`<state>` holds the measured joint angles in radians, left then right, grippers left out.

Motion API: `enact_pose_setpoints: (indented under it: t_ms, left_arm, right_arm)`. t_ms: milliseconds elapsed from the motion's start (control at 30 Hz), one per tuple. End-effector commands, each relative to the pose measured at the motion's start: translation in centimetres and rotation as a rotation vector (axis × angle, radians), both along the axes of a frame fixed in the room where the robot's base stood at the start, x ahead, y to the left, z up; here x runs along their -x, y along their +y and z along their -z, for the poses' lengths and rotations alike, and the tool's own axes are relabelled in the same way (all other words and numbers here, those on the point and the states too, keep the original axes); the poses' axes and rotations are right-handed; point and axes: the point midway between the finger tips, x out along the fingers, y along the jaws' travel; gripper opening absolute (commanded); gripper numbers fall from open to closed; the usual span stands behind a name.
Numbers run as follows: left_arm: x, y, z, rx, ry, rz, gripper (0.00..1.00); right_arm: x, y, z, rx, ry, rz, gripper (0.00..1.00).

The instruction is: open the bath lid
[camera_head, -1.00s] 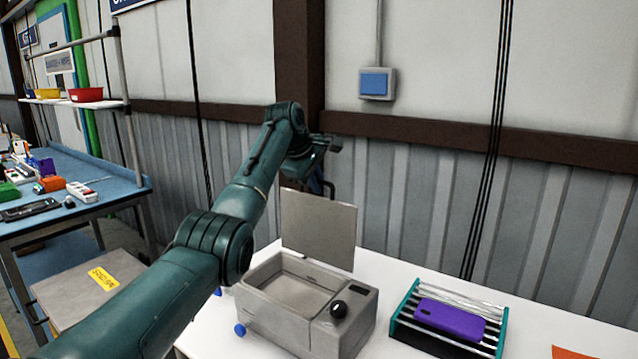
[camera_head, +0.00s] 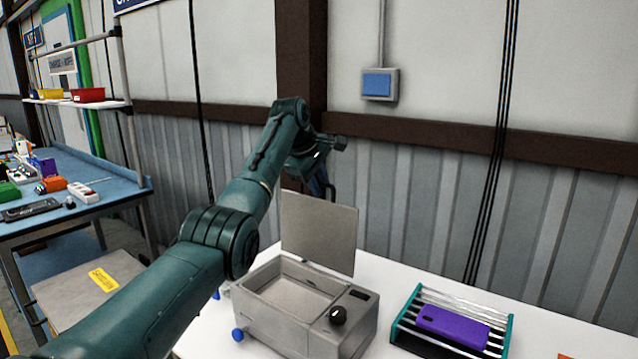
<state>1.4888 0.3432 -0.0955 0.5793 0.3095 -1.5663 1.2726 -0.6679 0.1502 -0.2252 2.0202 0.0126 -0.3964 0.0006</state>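The grey bath (camera_head: 262,314) stands on the white table, its basin uncovered. Its flat grey lid (camera_head: 318,232) stands upright, hinged at the back edge of the bath. A black knob (camera_head: 337,315) sits on the front right of the bath's top, and a blue knob is on its left side. My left arm reaches in from the lower left. My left gripper (camera_head: 325,183) is above and behind the lid's top edge, partly hidden by the wrist and lid. Its fingers are too unclear to judge. I see no contact with the lid. My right gripper is out of view.
A rack (camera_head: 410,325) with teal ends holds a purple phone-like item (camera_head: 452,325), right of the bath on the white table (camera_head: 380,268). A corrugated wall (camera_head: 430,195) rises close behind. A blue workbench (camera_head: 85,180) with several items stands at the left.

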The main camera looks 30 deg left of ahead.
Motion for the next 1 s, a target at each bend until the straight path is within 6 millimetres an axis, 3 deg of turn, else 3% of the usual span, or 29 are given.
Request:
enact_pose_setpoints:
  t_ms: [167, 333, 800, 1000]
  left_arm:
    - [0.1, 0.0, 0.7, 0.0, 0.014, 0.0, 0.27]
    - [0.6, 0.1, -0.2, 0.0, 0.01, 0.0, 0.27]
    - [5.5, 0.3, -9.1, 0.0, -0.002, 0.0, 0.27]
    - [6.6, 0.4, -11.1, -0.001, -0.002, -0.001, 0.27]
  right_arm:
    - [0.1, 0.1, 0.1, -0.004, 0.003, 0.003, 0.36]
    - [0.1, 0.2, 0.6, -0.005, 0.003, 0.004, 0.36]
    - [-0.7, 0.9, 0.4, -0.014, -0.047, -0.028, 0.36]
    - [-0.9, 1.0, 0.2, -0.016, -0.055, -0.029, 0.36]
